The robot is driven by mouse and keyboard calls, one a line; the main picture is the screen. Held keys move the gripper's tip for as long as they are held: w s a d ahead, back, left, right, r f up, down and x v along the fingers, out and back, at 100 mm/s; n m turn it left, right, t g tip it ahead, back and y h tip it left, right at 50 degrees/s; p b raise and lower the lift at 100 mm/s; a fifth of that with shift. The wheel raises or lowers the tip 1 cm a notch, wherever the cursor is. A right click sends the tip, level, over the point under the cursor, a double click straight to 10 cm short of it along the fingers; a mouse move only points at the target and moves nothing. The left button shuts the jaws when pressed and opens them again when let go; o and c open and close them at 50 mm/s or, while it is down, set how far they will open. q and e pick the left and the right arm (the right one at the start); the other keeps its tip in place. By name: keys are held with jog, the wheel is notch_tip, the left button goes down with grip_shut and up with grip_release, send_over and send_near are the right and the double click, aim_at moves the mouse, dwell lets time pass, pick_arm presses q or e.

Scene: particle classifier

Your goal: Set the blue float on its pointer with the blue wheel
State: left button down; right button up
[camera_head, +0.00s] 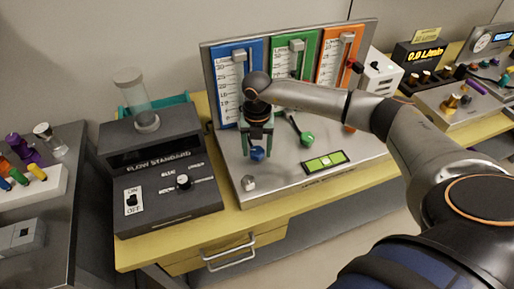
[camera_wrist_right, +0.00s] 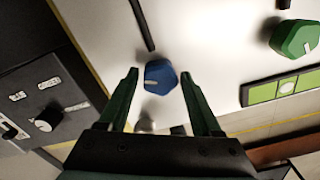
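The blue wheel (camera_head: 257,154) is a small faceted knob on the grey metal panel, below the blue scale. In the right wrist view the blue wheel (camera_wrist_right: 160,77) lies between the tips of my right gripper (camera_wrist_right: 159,74), with a visible gap on each side. In the head view my right gripper (camera_head: 257,150) points down at the wheel and is open. The blue scale (camera_head: 225,75) has white markings and a grey block (camera_head: 239,56) near its top. My wrist covers its lower right part. I cannot make out the blue float or its pointer. My left gripper is out of view.
A green wheel (camera_head: 307,138) sits right of the blue one, and the green scale (camera_head: 305,60) and orange scale (camera_head: 328,65) stand behind. A level with green windows (camera_head: 324,162) lies in front. The black flow standard box (camera_head: 165,180) stands left.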

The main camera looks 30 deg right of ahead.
grip_shut()
dwell(0.3)
jog(key=n+b, duration=0.1)
jog(key=n, duration=0.2)
jog(key=n+b, duration=0.2)
jog(key=n, duration=0.2)
jog(key=shift+n, duration=0.3)
jog(key=n+b, duration=0.1)
jog(key=n, duration=0.2)
jog(key=shift+n, duration=0.3)
jog(key=shift+n+b, duration=0.85)
jog(key=shift+n, duration=0.95)
